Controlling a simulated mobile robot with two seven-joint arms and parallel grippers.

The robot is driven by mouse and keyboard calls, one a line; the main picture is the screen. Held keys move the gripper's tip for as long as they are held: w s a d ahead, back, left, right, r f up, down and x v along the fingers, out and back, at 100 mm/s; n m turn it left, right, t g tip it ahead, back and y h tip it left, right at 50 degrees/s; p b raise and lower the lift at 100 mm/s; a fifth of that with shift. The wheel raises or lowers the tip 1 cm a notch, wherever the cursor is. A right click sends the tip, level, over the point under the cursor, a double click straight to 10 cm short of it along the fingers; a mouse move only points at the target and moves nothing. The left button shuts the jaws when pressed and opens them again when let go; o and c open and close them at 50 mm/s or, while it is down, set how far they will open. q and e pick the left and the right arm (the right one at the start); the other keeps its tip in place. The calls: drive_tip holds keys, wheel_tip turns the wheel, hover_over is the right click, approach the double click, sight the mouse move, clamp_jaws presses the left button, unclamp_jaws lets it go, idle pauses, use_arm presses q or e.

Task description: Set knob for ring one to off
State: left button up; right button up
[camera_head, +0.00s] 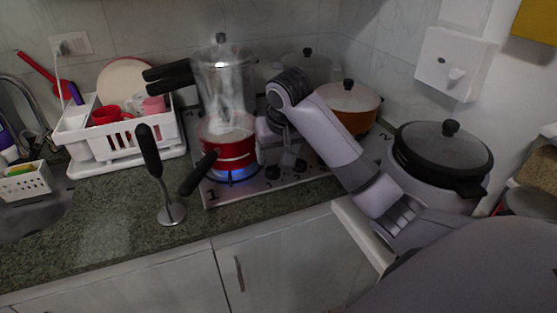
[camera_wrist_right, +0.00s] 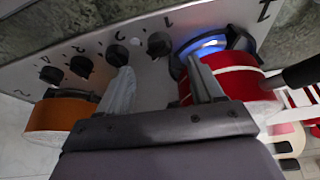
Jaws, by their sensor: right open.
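The stove (camera_head: 300,179) carries a row of black knobs along its front edge. A red pot (camera_head: 228,150) stands over a blue flame (camera_head: 232,175) on the front left ring, beside the printed 1. The ring one knob (camera_wrist_right: 159,44) is black and sits beside that lit burner in the right wrist view. My right gripper (camera_wrist_right: 160,66) is open, its two fingers spread to either side of that knob in the picture; contact cannot be told. In the head view my right gripper (camera_head: 273,150) is beside the red pot. My left gripper is not in view.
The pot's black handle (camera_head: 200,172) sticks out to the front left. A steaming clear-sided pot (camera_head: 224,80) and an orange pot (camera_head: 348,105) stand behind. A masher (camera_head: 160,175) stands on the counter. A dish rack (camera_head: 125,145) is at left, a large black-lidded pot (camera_head: 440,160) at right.

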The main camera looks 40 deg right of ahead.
sight(275, 167)
drive_tip(key=shift+x, duration=3.5)
drive_tip(key=c, duration=1)
drive_tip(key=shift+c, duration=0.2)
drive_tip(key=shift+d+n, duration=0.1)
drive_tip(key=shift+n, duration=0.2)
drive_tip(key=n+y, duration=0.2)
drive_tip(key=n, duration=0.2)
drive_tip(key=shift+d+n, duration=0.2)
drive_tip(key=shift+n, duration=0.1)
drive_tip(key=shift+w+d+r+n+y, duration=0.1)
drive_tip(key=shift+n+y, duration=0.3)
drive_tip(key=shift+n, duration=0.75)
drive_tip(key=shift+w+d+n+y, duration=0.1)
drive_tip(key=shift+n+y, duration=0.3)
drive_tip(key=shift+n, duration=0.75)
